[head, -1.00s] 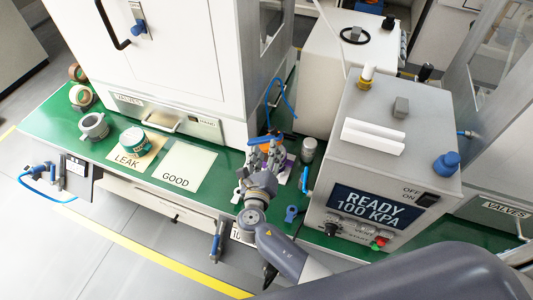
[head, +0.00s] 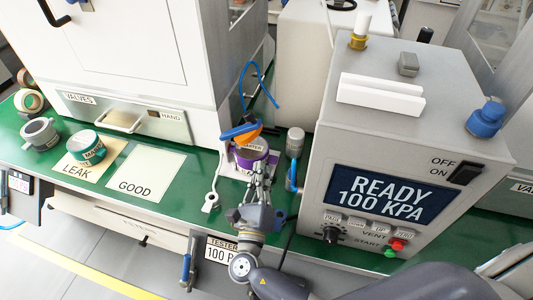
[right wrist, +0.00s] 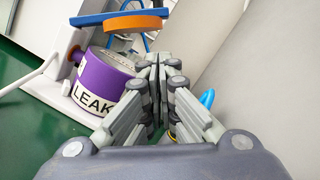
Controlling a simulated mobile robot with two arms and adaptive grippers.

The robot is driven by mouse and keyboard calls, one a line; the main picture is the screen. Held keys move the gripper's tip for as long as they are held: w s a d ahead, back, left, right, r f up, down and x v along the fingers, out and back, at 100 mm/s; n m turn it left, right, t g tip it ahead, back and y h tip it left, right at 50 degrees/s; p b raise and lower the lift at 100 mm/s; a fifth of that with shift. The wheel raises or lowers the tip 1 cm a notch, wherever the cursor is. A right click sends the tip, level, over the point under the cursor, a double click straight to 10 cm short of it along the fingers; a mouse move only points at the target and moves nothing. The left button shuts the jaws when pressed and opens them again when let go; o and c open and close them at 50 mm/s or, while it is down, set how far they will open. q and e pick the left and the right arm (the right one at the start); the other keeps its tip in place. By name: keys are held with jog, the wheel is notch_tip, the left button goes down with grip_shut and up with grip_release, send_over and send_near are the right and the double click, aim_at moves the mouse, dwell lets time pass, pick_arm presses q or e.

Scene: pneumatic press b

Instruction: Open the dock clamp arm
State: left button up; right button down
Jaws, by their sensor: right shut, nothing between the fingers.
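The dock's blue clamp arm (head: 232,131) with its orange ring (head: 249,135) lies over a purple cylinder (head: 243,158) in the dock. In the right wrist view the blue bar (right wrist: 115,17) and orange ring (right wrist: 135,23) are above the purple cylinder (right wrist: 103,80), which bears a LEAK label. My right gripper (head: 262,168) is shut and empty, just in front and to the right of the cylinder. Its fingertips (right wrist: 165,60) show beside the cylinder in the right wrist view; I cannot tell whether they touch it. My left gripper is not in view.
A grey tester (head: 405,150) reading READY 100 KPA stands close on the right. A metal fitting (head: 295,142) stands between it and the dock. LEAK (head: 75,172) and GOOD (head: 146,173) mats lie left on the green bench; GOOD is empty. A white cabinet (head: 140,60) stands behind.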

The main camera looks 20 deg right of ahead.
jog(key=b+x, duration=0.1)
jog(key=x, duration=0.9)
jog(key=shift+r, duration=0.1)
jog(key=shift+s, duration=0.1)
